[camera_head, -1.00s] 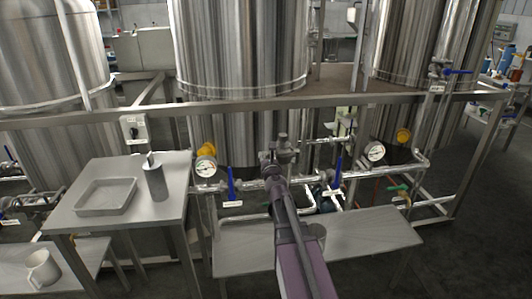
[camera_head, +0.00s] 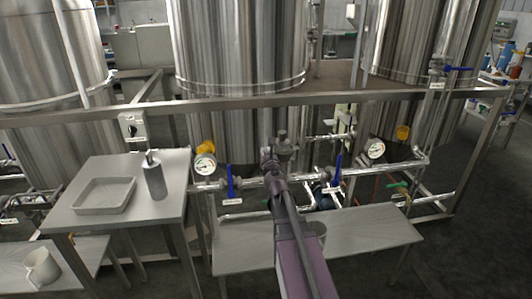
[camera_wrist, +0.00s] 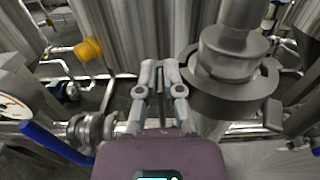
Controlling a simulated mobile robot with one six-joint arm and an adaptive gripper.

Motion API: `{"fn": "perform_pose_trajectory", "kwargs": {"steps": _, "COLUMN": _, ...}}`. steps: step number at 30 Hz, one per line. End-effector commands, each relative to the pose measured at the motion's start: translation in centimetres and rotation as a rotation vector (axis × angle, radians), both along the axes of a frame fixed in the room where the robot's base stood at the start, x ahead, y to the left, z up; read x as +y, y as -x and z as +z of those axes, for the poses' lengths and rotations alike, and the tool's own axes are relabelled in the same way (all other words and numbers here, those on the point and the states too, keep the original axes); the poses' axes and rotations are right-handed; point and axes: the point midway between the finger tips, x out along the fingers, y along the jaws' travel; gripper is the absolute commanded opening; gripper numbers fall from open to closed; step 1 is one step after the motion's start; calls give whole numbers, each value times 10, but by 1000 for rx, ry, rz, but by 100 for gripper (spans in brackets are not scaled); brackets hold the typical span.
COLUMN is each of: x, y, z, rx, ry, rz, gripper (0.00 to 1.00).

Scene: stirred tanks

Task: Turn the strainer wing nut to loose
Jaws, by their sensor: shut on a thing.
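The strainer (camera_wrist: 232,52) is an upright steel body with a thick clamp ring (camera_wrist: 225,98) around it, just right of my gripper in the wrist view. In the head view the strainer (camera_head: 284,147) stands on the pipe run in front of the middle tank. My gripper (camera_wrist: 160,72) is beside the ring's left side, with its fingertips close together on a small thin grey part. This appears to be the wing nut, mostly hidden between the fingers. In the head view my gripper (camera_head: 268,157) is left of the strainer, and the nut cannot be made out there.
Blue-handled valves (camera_head: 231,184) (camera_head: 337,167) and gauges (camera_head: 205,164) (camera_head: 376,149) flank the strainer along the pipe. A blue lever (camera_wrist: 55,143) is close at left in the wrist view. A low steel bench (camera_head: 365,232) is below. A side table (camera_head: 125,215) holds a tray and a canister.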

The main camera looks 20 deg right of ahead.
Motion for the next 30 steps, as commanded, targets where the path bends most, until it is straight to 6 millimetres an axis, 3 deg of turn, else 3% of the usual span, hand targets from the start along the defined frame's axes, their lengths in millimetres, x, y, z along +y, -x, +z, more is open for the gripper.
{"fn": "perform_pose_trajectory", "kwargs": {"steps": 14, "x": 4, "y": -1, "z": -1, "rx": 37, "ry": 133, "rz": 2, "gripper": 0}}
{"fn": "perform_pose_trajectory", "kwargs": {"steps": 30, "x": 15, "y": -4, "z": -7, "rx": 157, "ry": 557, "rz": 3, "gripper": 0}}
